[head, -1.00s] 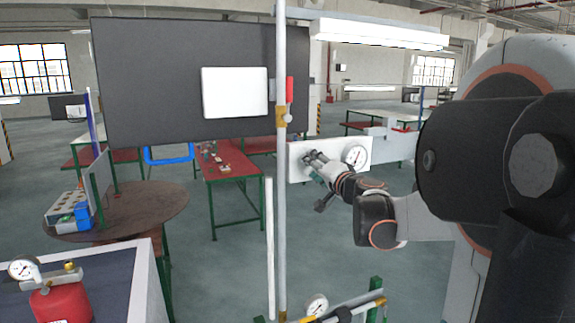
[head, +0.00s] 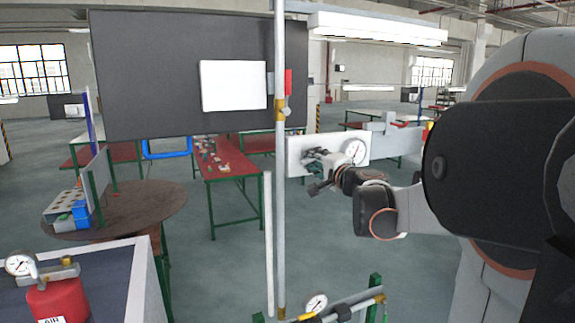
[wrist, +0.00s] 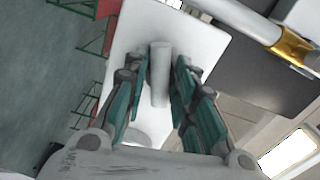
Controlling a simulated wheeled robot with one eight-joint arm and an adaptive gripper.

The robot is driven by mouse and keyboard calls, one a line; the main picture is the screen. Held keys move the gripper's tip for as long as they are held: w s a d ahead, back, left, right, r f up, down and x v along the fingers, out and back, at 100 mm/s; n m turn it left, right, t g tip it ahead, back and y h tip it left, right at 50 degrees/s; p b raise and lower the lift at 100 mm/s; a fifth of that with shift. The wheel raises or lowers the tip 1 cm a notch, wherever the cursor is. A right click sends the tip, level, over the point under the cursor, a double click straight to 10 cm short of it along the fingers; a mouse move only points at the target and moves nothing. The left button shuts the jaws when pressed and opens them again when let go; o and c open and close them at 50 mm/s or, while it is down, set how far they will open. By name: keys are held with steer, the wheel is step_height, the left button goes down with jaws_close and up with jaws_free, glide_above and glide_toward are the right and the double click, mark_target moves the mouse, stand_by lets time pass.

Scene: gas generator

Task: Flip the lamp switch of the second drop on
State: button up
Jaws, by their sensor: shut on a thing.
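My gripper (head: 312,158) is at the panel's front, left of the gauge. In the wrist view my gripper (wrist: 159,72) has its green-grey fingers on both sides of a pale grey rod-like lever (wrist: 160,88), shut on it. The white panel (wrist: 203,42) fills the background behind the lever. Whether this lever is the lamp switch cannot be told. A long lamp (head: 378,29) hangs above and looks bright white.
A vertical grey pipe (head: 280,190) with a red-handled valve (head: 288,82) stands just left of my gripper. A dark board (head: 150,75) is behind it. A red cylinder with a gauge (head: 57,303) is at the lower left. Open floor lies below the panel.

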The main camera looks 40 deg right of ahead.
steer(key=shift+m, duration=0.4)
steer(key=o, duration=1.1)
